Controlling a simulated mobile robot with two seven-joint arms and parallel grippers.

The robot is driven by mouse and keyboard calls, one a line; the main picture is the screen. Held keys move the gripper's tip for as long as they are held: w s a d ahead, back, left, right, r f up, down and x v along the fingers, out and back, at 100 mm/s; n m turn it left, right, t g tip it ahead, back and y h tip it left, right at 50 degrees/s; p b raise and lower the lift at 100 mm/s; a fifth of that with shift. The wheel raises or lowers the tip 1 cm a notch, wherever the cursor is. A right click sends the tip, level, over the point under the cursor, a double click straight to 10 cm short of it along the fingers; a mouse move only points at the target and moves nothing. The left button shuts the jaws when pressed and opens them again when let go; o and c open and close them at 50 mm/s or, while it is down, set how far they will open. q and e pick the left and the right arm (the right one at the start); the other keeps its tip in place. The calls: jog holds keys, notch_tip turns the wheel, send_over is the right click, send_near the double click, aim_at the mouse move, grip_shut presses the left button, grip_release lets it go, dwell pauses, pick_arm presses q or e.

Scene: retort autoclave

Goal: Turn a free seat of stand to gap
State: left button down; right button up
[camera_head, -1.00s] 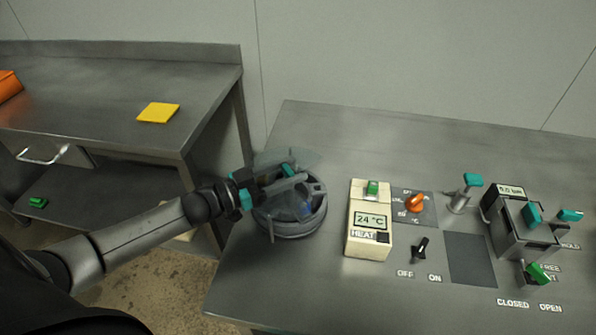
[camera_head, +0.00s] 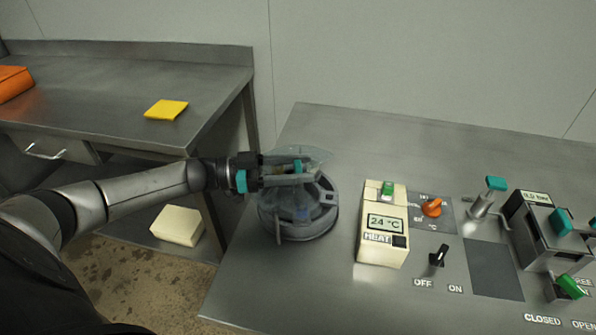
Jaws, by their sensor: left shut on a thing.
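The round grey stand (camera_head: 297,226) sits at the left end of the steel bench, with a clear dome-like cover and a blue item dimly seen inside. My left gripper (camera_head: 283,177) reaches in from the left over the stand's upper part. It is shut on a part at the stand's top, next to a small teal piece (camera_head: 298,166). The gripper and the clear cover hide much of the seats, so I cannot tell which seats are free or where the gap is. My right gripper is not in view.
Right of the stand is a cream heater box (camera_head: 383,225) reading 24 °C. Beyond it are an orange knob (camera_head: 432,207), a black switch (camera_head: 438,256), a teal-topped lever (camera_head: 495,184) and a grey vessel (camera_head: 555,240). A yellow cloth (camera_head: 166,110) lies on the left table.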

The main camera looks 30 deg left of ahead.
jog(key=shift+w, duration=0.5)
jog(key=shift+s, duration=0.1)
pick_arm(q)
jog(key=shift+c, duration=1)
grip_release()
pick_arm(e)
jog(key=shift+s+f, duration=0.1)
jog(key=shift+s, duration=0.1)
pick_arm(q)
jog(key=v, duration=1.5)
jog(key=shift+a, duration=0.15)
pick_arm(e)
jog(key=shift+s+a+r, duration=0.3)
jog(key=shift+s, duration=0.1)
